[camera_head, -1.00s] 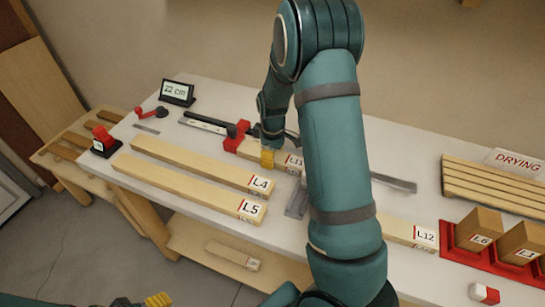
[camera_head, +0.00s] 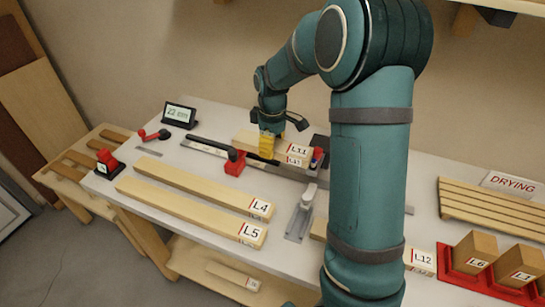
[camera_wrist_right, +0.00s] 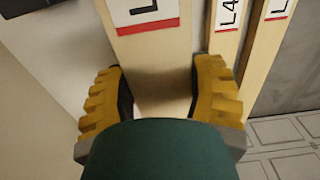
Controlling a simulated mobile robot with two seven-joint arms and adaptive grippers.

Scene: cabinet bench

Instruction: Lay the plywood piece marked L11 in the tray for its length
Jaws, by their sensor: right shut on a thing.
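The plywood piece marked L11 (camera_head: 287,155) is a short pale block with its label at its right end. My right gripper (camera_head: 268,145) is shut on it and holds it just above the measuring rail. In the right wrist view the piece (camera_wrist_right: 152,70) lies between the yellow fingers of the gripper (camera_wrist_right: 160,100). A red tray (camera_head: 458,277) at the right edge holds upright blocks marked L6 (camera_head: 478,248) and another label I cannot read surely. The small display (camera_head: 179,113) reads 22 cm. My left gripper is out of view.
Long strips L4 (camera_head: 205,189) and L5 (camera_head: 190,212) lie at the front left of the bench. A red stop (camera_head: 235,164) sits on the rail. L12 (camera_head: 420,260) is partly hidden by my right arm. A slatted rack (camera_head: 485,203) stands by the DRYING sign (camera_head: 510,184).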

